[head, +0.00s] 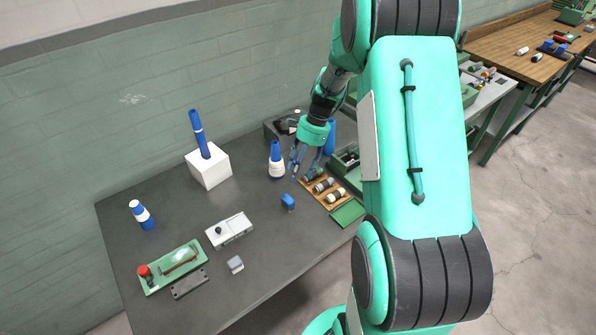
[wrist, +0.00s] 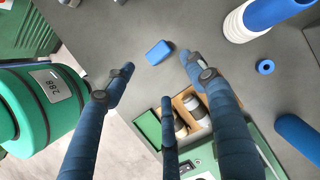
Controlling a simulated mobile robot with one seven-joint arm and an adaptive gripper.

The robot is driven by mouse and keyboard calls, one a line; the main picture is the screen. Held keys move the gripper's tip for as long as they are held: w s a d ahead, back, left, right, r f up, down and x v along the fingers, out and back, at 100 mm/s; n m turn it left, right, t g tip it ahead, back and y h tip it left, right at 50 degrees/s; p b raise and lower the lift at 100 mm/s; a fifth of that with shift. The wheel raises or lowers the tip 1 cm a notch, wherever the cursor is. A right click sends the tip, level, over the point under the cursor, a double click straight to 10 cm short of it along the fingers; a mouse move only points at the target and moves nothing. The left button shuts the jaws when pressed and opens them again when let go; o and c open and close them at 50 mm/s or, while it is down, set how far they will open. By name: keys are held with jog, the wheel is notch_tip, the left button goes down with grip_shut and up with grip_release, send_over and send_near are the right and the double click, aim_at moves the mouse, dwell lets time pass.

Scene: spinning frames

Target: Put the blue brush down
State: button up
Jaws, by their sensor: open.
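A small blue block (head: 288,201) lies on the dark grey table (head: 130,208), near the wooden tray. It is the closest match for the blue brush, but I cannot make out any bristles. In the wrist view the blue block (wrist: 158,52) lies on the tabletop just beyond my fingertips. My gripper (head: 299,172) hangs above the table, over the area between the white-and-blue bottle and the tray. In the wrist view the blue fingers of my gripper (wrist: 158,72) are spread apart with nothing between them, and they look clear of the block.
A white-and-blue bottle (head: 276,164) stands close left of my gripper. A wooden tray (head: 312,198) with several cylinders lies to the right. A white cube (head: 209,168) holding a blue rod stands further left. Bare tabletop lies in front of the blue block.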

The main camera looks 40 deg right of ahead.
jog(key=shift+r, duration=0.1)
dwell(0.3)
jog(key=s+a+r+n+t+h, duration=0.1)
jog(key=s+a+r+n, duration=0.25)
jog(key=a+r, duration=0.45)
jog(key=s+a+r+n+t+h, duration=0.1)
jog(key=s+a+r+n+h, duration=0.15)
jog(key=a+r+n, duration=0.55)
jog(key=s+a+r+n+t, duration=0.1)
jog(key=s+a+r+n, duration=0.2)
jog(key=s, duration=0.5)
jog(key=s+a+r+n+t, duration=0.2)
jog(key=s+a+r, duration=0.3)
jog(key=s+r, duration=0.3)
jog(key=shift+s+r+n+t+h, duration=0.25)
jog(key=shift+s+n+h, duration=0.2)
jog(key=shift+s+n, duration=0.25)
jog(key=shift+f+b, duration=0.7)
jog(key=shift+f, duration=0.05)
